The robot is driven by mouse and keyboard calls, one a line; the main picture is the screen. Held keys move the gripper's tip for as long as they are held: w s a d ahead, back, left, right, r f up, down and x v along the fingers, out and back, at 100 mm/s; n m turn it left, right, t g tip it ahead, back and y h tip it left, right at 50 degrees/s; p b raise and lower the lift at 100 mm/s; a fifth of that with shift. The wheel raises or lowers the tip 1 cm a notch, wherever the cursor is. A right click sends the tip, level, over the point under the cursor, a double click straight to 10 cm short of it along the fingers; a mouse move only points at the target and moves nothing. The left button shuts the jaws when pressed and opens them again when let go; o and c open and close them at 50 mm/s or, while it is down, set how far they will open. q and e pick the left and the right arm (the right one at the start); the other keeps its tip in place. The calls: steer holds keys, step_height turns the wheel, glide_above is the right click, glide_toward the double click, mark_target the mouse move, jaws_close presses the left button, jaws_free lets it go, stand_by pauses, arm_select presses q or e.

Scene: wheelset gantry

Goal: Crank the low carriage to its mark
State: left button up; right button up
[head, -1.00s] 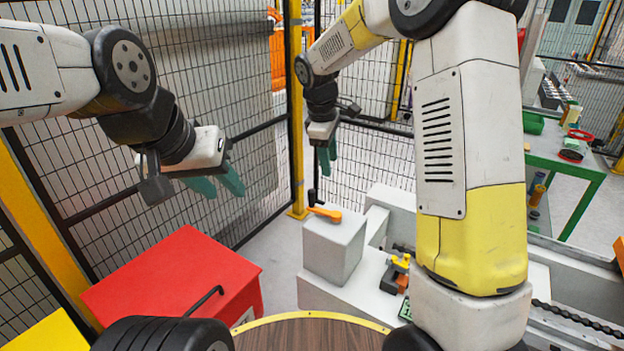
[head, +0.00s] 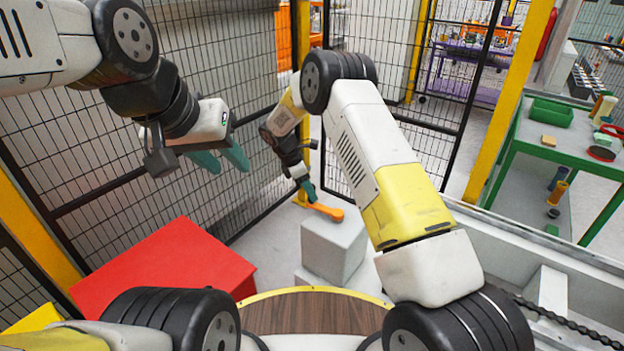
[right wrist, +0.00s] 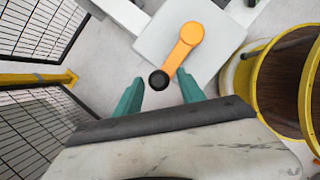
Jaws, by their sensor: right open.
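The orange crank arm (head: 328,211) lies on top of a pale grey block (head: 335,245). In the right wrist view the crank (right wrist: 185,45) ends in a round black knob (right wrist: 158,80). My right gripper (head: 308,188) is low beside the knob end of the crank. In the right wrist view its open teal fingers (right wrist: 160,92) stand on either side of the knob, which appears between or just beyond the tips. Contact cannot be told. My left gripper (head: 222,160) hangs open and empty in the air at the left. I cannot make out the low carriage or its mark.
A red box (head: 165,265) stands left of the grey block. A wire mesh fence (head: 225,60) runs behind. A green table (head: 560,145) with parts stands at the right. A round wooden top with a yellow rim (head: 300,313) is in front.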

steer(key=shift+x, duration=1.05)
steer(key=shift+c, duration=0.5)
jaws_close()
